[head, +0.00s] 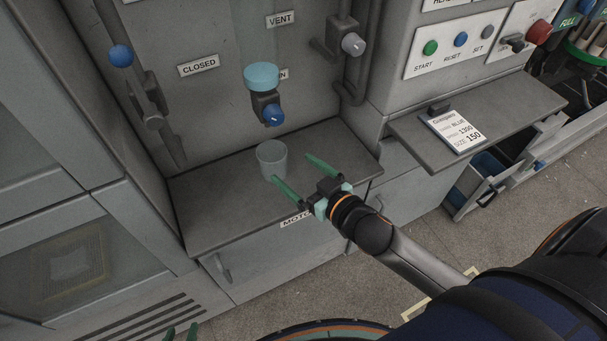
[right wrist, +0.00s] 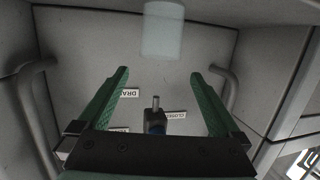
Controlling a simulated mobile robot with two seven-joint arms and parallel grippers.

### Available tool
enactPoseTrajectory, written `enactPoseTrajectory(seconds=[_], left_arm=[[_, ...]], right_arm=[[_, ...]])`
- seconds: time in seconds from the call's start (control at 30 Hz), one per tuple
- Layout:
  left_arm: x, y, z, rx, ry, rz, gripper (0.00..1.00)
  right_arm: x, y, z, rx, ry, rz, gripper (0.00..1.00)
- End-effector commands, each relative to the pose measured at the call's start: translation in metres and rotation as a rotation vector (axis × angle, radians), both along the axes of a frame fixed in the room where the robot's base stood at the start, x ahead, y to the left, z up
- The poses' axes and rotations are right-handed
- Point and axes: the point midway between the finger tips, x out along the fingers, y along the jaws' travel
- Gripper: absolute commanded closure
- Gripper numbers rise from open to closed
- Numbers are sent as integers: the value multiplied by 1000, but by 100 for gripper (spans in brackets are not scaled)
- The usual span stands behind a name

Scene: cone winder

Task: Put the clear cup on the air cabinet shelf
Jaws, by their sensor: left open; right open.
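The clear cup (head: 272,159) stands upright on a grey shelf (head: 215,215) below a panel with VENT and CLOSED labels. It also shows in the right wrist view (right wrist: 162,30), which is upside down, beyond the fingertips and lined up with the gap between them. My right gripper (head: 292,168) is open and empty above the shelf, to the right of the cup, its green fingers pointing towards it. One fingertip overlaps the cup's lower edge in the head view; I cannot tell whether they touch. Only the green tips of my left gripper (head: 181,332) show at the bottom edge.
A valve with a light blue cap (head: 261,76) and blue knob (head: 273,116) projects behind the cup. Pipes with handles flank the panel. A second shelf (head: 510,110) at right holds a card (head: 456,131). An open drawer (head: 480,185) is below it. The first shelf's left part is clear.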

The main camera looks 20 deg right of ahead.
Motion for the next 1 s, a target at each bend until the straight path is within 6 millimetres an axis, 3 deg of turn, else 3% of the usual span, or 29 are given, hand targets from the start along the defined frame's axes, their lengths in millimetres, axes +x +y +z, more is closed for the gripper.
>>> enactPoseTrajectory(seconds=[0.2,0.27,0.37,0.5,0.63,0.73,1.0], left_arm=[[0,0,-1,0,1,0,50],[0,0,-1,0,1,0,50],[0,0,-1,0,1,0,50],[0,0,-1,0,1,0,50],[0,0,-1,0,1,0,50],[0,0,-1,0,1,0,50],[0,0,-1,0,1,0,50]], right_arm=[[-16,-4,2,-1,3,-1,0],[-22,-5,-7,-3,27,-8,0],[-44,-5,-47,-15,133,-31,0],[-98,-1,-122,-45,346,-48,0],[-143,8,-165,-60,488,-36,0],[-160,12,-179,-64,534,-26,0],[-161,12,-180,-70,538,-21,0]])
